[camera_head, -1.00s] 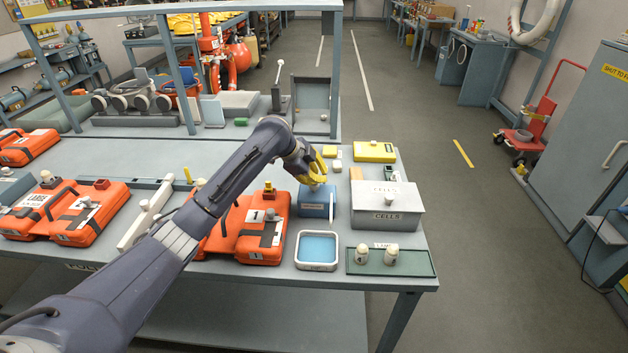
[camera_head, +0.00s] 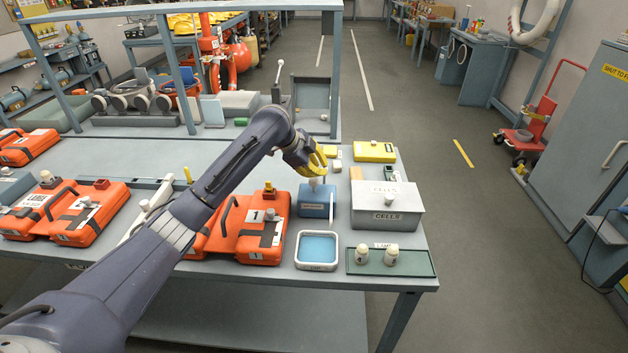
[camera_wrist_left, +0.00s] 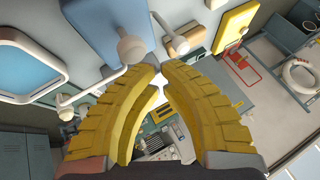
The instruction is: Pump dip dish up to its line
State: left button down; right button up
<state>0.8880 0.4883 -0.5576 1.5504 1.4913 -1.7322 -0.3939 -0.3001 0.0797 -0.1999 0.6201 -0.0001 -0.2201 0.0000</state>
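The dip dish (camera_head: 299,262) is a white-rimmed square tray with blue liquid in it, near the table's front edge; it also shows at the upper left of the left wrist view (camera_wrist_left: 66,75). I cannot make out its line. Behind it stands a blue pump bottle (camera_head: 316,207) with a pale pump head (camera_head: 316,184); the bottle also shows in the left wrist view (camera_wrist_left: 100,20), its spout pointing toward the dish. My left gripper (camera_head: 318,172), with yellow fingers, is just above the pump head, fingertips nearly together with nothing seen between them. My right gripper is out of view.
Orange cases (camera_head: 262,243) lie left of the dish. A grey cells box (camera_head: 386,212) is close on the right, with a green lamp tray (camera_head: 420,264) in front of it. A yellow box (camera_head: 374,152) sits behind. The table's front edge is close to the dish.

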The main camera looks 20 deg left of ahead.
pick_arm(q)
jog(key=shift+r, duration=0.2)
jog(key=shift+r, duration=2.45)
